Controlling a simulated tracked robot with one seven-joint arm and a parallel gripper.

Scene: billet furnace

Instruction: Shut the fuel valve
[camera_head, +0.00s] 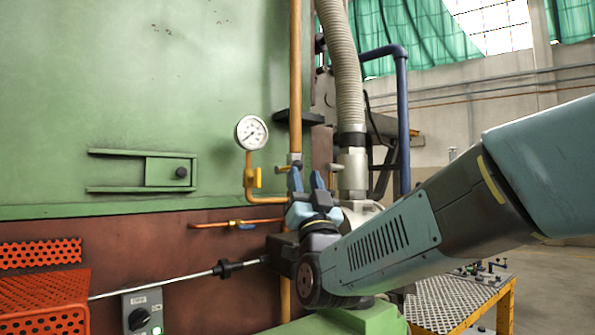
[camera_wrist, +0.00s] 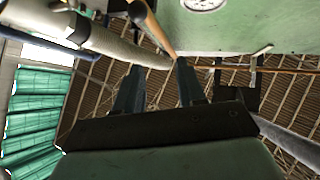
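Several valves show in the head view, and I cannot tell which one is the fuel valve. A valve with a small yellow lever (camera_head: 282,168) sits on the vertical copper pipe (camera_head: 295,75). A yellow-handled valve (camera_head: 254,178) is on the thin pipe below the gauge. A blue-handled valve (camera_head: 242,223) is on a horizontal copper pipe. My gripper (camera_head: 306,178) points up, its blue fingers apart, overlapping the vertical pipe in the picture. Contact cannot be told. In the wrist view my gripper (camera_wrist: 158,78) is open with nothing between its fingertips.
A round gauge (camera_head: 251,132) is on the green furnace wall (camera_head: 100,90). A ribbed hose (camera_head: 343,70) and blue pipe (camera_head: 402,120) rise right of the gripper. An orange perforated guard (camera_head: 45,300), metal rod (camera_head: 170,280) and switch box (camera_head: 142,312) are lower left.

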